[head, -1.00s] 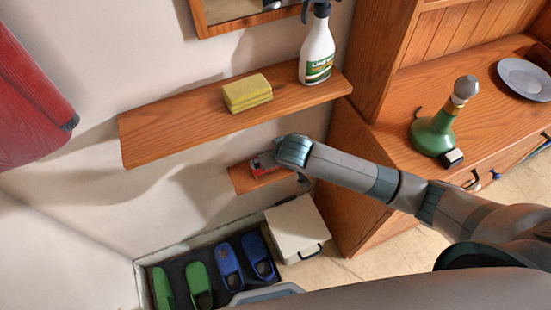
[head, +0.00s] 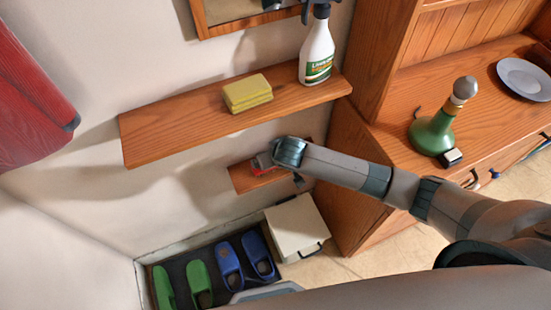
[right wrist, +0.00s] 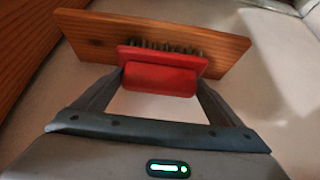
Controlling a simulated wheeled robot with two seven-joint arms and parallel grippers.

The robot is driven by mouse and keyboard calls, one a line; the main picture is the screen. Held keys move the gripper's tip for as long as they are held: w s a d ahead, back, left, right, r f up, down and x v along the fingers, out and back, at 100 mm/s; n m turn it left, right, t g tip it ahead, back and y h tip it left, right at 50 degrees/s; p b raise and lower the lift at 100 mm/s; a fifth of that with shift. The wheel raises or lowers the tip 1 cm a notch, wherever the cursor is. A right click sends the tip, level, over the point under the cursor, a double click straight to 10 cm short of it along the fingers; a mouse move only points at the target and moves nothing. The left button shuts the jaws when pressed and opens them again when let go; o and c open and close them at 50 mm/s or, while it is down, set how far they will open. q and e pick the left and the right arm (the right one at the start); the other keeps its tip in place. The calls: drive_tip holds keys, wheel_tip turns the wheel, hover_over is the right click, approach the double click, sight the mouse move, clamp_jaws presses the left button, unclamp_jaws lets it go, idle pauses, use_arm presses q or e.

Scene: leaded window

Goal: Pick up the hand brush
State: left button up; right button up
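The hand brush is red with dark bristles and lies on a small lower wooden shelf (head: 240,179). In the right wrist view the brush (right wrist: 160,80) is in the middle, its red block end towards me and its bristles at the shelf (right wrist: 225,48). My right gripper (head: 264,161) is at the brush and hides most of it in the head view. In the right wrist view the fingers of my right gripper (right wrist: 160,72) are spread, one on each side of the brush. Firm contact cannot be made out. My left gripper is out of view.
A larger shelf (head: 180,132) above holds a yellow sponge (head: 247,93) and a spray bottle (head: 317,50). Below are a white bin (head: 297,228) and green and blue clogs (head: 228,264) on a dark mat. A wooden cabinet (head: 350,165) stands to the right.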

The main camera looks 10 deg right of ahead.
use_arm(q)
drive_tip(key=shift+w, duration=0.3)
use_arm(e)
drive_tip(key=shift+c, duration=0.5)
drive_tip(key=shift+r, duration=0.55)
drive_tip(key=r, duration=0.3)
drive_tip(key=shift+s+d+r+b, duration=0.1)
drive_tip(key=shift+d+b, duration=0.25)
drive_tip(key=shift+b, duration=0.05)
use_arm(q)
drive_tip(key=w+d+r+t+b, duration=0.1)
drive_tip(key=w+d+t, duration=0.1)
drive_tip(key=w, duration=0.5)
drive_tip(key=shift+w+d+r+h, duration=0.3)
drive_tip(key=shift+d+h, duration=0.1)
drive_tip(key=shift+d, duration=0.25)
use_arm(e)
drive_tip(key=s+d+r, duration=0.3)
drive_tip(key=d+r, duration=0.3)
drive_tip(key=d, duration=0.4)
drive_tip(key=shift+s+d+r, duration=0.15)
drive_tip(key=shift+s+r, duration=0.2)
drive_tip(key=shift+s, duration=0.05)
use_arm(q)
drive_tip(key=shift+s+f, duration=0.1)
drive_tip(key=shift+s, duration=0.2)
